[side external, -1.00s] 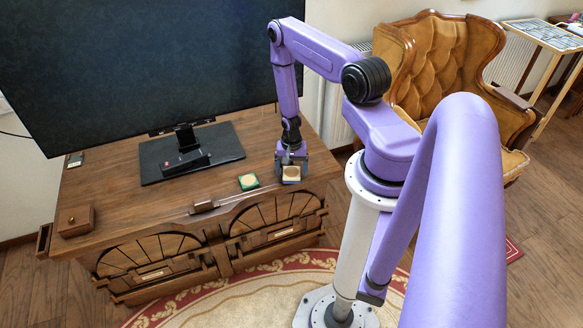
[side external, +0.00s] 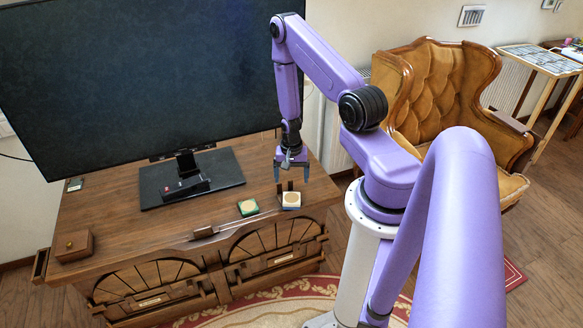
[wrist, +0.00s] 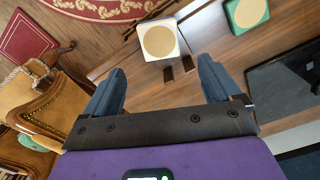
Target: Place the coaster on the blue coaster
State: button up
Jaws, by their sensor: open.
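A square coaster with a pale border and tan round centre (side external: 291,198) lies on the wooden cabinet top near its front right edge. A bluish edge shows under its pale top; I cannot tell whether this is a separate blue coaster below. It also shows in the wrist view (wrist: 158,40), beyond my fingertips. A green-edged coaster with a tan centre (side external: 248,207) lies to its left, apart from it, and shows at the top right of the wrist view (wrist: 246,14). My gripper (side external: 291,173) is open and empty, above and behind the pale coaster.
Two small dark upright pieces (wrist: 178,69) stand beside the pale coaster. A large television on a black base (side external: 225,168) fills the back of the cabinet top. A small wooden box (side external: 74,245) stands at the left. The front middle of the top is mostly clear.

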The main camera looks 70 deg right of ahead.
jog(key=w+a+r+n, duration=0.2)
jog(key=a+r+n, duration=0.4)
jog(key=a+r, duration=0.35)
jog(key=w+a+r+n, duration=0.2)
jog(key=a+r+n, duration=0.4)
jog(key=a+r, duration=0.35)
jog(key=s+a+r+n, duration=0.7)
jog(key=a+r, duration=0.1)
jog(key=s+a+r+n, duration=0.1)
jog(key=s+r+n, duration=0.1)
jog(key=s, duration=0.3)
jog(key=s+a+r+n, duration=0.1)
jog(key=s+r+n, duration=0.2)
jog(key=s+n, duration=0.2)
jog(key=shift+s+r, duration=0.35)
jog(key=shift+s, duration=0.35)
